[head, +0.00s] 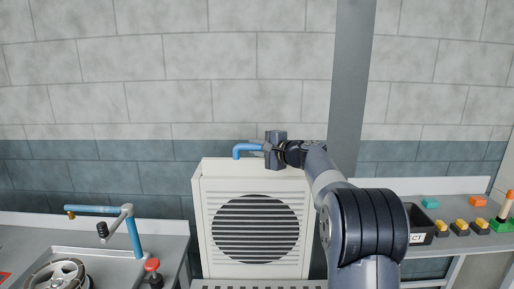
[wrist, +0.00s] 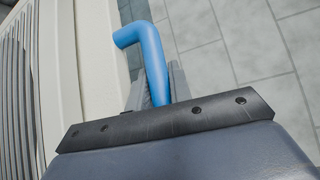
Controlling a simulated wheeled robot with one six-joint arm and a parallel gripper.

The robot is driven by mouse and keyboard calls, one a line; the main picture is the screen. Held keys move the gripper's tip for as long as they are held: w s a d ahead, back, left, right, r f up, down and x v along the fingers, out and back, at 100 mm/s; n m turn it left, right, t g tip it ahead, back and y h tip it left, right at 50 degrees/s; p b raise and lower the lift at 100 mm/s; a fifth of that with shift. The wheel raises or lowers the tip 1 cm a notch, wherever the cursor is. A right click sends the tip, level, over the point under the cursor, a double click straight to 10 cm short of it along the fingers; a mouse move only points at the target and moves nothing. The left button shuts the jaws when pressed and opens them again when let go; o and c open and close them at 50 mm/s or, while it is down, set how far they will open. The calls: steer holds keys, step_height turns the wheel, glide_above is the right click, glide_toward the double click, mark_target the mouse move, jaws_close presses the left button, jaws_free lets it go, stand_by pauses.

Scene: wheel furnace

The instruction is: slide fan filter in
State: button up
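The fan unit (head: 206,220) is a tall cream housing with a round, dark louvred grille on its front. A bent blue handle (head: 240,151) stands at its top edge; I take it for the filter's handle. The filter panel itself cannot be made out. My gripper (head: 266,147) is at the handle's right end, above the housing's top. In the wrist view the blue handle (wrist: 152,50) runs down between my grey fingers (wrist: 157,88), which look closed against both its sides. The housing (wrist: 80,60) lies to the left there.
A left bench holds a blue crank arm (head: 135,238), a silver wheel (head: 60,274) and a red knob (head: 152,265). A right shelf holds a dark bin (head: 418,222) and several coloured blocks (head: 461,227). A grey post (head: 350,90) stands behind my arm.

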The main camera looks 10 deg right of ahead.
mark_target(257, 159)
jaws_close()
steer(key=shift+f, duration=0.15)
step_height(257, 159, down, 3)
steer(key=b, duration=0.3)
steer(key=shift+r, duration=0.3)
steer(key=shift+o, duration=1.4)
jaws_free()
steer(key=shift+s+d, duration=0.1)
